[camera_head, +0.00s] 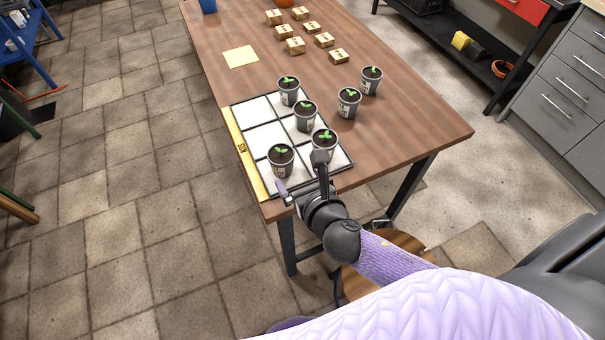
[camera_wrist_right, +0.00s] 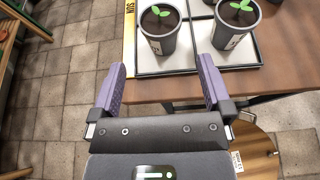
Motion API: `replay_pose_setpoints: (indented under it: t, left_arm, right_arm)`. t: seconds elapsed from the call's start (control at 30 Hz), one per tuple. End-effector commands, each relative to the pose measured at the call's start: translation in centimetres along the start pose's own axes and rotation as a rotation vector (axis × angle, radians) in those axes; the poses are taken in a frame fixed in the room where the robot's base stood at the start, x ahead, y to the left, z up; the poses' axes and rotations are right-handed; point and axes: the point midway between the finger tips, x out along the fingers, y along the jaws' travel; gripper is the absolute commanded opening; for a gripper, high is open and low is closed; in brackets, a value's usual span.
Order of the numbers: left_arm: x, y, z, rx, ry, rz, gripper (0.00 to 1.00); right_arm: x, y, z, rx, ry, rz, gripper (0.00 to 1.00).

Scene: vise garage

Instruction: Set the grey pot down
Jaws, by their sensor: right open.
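Several grey pots with dark soil and green seedlings stand upright on the table. Four are on the tray (camera_head: 262,138) of white squares with a yellow strip: a front-left pot (camera_head: 282,168), a front-right pot (camera_head: 322,151), a middle pot (camera_head: 304,122) and a far pot (camera_head: 287,98). Two more pots, a nearer one (camera_head: 347,109) and a farther one (camera_head: 369,86), stand on bare wood right of the tray. My right gripper (camera_head: 303,176) is open and empty at the tray's near edge. In the right wrist view the front-left pot (camera_wrist_right: 160,45) stands ahead of its parted fingers (camera_wrist_right: 162,82), apart from them. My left gripper is out of view.
Several small labelled wooden blocks (camera_head: 295,46), a yellow paper square (camera_head: 240,57) and a blue container (camera_head: 207,5) are farther back on the wooden table (camera_head: 425,120). A round wooden stool (camera_head: 405,243) stands below the near edge. The table's right near corner is clear.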

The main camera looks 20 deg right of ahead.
Motion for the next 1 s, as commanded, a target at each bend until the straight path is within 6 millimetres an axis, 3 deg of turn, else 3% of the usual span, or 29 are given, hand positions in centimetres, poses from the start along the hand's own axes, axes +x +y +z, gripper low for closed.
replay_pose_setpoints:
  t: [0.2, 0.27, 0.37, 0.4, 0.43, 0.5, 0.6, 0.63, 0.7, 0.77, 1.0]
  left_arm:
    - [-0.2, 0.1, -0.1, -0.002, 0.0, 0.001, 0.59]
    - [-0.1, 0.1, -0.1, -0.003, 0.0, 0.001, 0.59]
    - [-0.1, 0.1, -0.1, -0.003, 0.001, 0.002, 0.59]
    - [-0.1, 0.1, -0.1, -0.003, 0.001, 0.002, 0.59]
    - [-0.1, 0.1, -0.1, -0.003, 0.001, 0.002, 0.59]
    - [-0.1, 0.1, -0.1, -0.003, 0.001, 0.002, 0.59]
    - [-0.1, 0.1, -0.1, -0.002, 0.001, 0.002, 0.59]
    - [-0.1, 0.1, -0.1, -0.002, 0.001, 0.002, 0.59]
    - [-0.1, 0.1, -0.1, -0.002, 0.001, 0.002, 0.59]
    - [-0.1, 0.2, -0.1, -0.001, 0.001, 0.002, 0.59]
    - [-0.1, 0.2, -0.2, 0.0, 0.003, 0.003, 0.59]
  right_arm:
    - [-0.8, -0.1, -0.3, 0.011, 0.006, -0.002, 1.0]
    - [-0.4, -0.6, -2.3, 0.112, 0.06, -0.017, 1.0]
    - [-0.5, -2.8, -11.3, 0.607, 0.279, -0.151, 1.0]
    - [-1.5, -3.7, -16.1, 0.892, 0.373, -0.267, 1.0]
    - [-2.8, -4.3, -19.7, 1.113, 0.429, -0.376, 1.0]
    - [-6.9, -4.9, -27.0, 1.601, 0.486, -0.679, 1.0]
    - [-13.5, -4.6, -34.1, 2.127, 0.4, -1.133, 1.0]
    - [-15.2, -4.3, -35.5, 2.235, 0.352, -1.248, 1.0]
    - [-18.2, -3.8, -37.6, 2.403, 0.238, -1.454, 1.0]
    - [-19.7, -3.6, -38.4, 2.474, 0.169, -1.552, 1.0]
    - [-20.1, -3.6, -38.7, 2.505, 0.135, -1.591, 1.0]
